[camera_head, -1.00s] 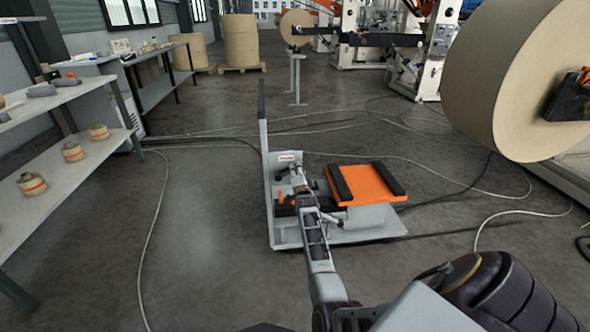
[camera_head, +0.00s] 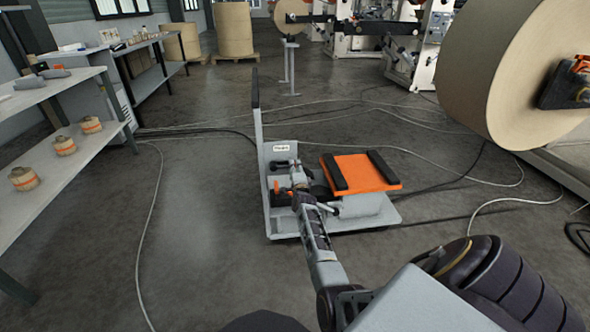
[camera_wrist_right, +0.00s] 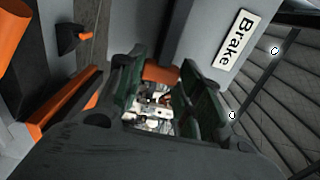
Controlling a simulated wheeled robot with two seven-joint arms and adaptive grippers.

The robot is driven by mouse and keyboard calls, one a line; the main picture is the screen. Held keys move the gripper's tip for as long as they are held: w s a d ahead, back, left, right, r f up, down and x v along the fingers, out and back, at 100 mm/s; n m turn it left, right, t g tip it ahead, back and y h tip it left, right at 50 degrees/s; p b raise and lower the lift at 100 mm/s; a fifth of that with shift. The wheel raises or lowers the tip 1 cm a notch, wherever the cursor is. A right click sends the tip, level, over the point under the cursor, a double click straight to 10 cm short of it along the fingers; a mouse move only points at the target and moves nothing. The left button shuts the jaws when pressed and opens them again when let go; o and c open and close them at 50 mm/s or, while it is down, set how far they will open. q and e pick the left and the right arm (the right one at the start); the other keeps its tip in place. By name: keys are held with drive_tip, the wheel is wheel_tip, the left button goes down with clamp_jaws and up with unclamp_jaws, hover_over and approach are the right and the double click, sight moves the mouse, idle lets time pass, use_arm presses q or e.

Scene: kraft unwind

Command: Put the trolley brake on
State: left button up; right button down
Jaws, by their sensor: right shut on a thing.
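The trolley (camera_head: 385,214) stands on the floor in the middle of the head view. It has a grey base, an upright post (camera_head: 257,120) at its left and an orange platform (camera_head: 372,176). A white label (camera_head: 281,148) is on its upright panel; in the right wrist view the label (camera_wrist_right: 238,40) reads "Brake". My right gripper (camera_head: 297,172) reaches the panel just below the label. In the wrist view its dark fingers (camera_wrist_right: 162,98) are closed about an orange part (camera_wrist_right: 161,74), which looks like the brake lever; the fingers hide much of it. My left gripper is not in view.
Cables (camera_head: 152,220) lie across the floor around the trolley. A shelf bench (camera_head: 70,150) with several small rolls stands at the left. A huge kraft roll (camera_head: 500,75) is at the right. The floor between bench and trolley is clear apart from a cable.

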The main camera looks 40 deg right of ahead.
drive_tip(key=shift+f, duration=0.15)
drive_tip(key=c, duration=1.3)
unclamp_jaws()
drive_tip(key=shift+o, duration=1.2)
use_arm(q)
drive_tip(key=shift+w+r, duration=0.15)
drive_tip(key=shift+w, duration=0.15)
use_arm(e)
drive_tip(key=shift+o, duration=0.5)
wheel_tip(320, 180, up, 8)
drive_tip(key=shift+r, duration=0.2)
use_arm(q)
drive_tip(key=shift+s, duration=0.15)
use_arm(e)
drive_tip(key=shift+r, duration=0.9)
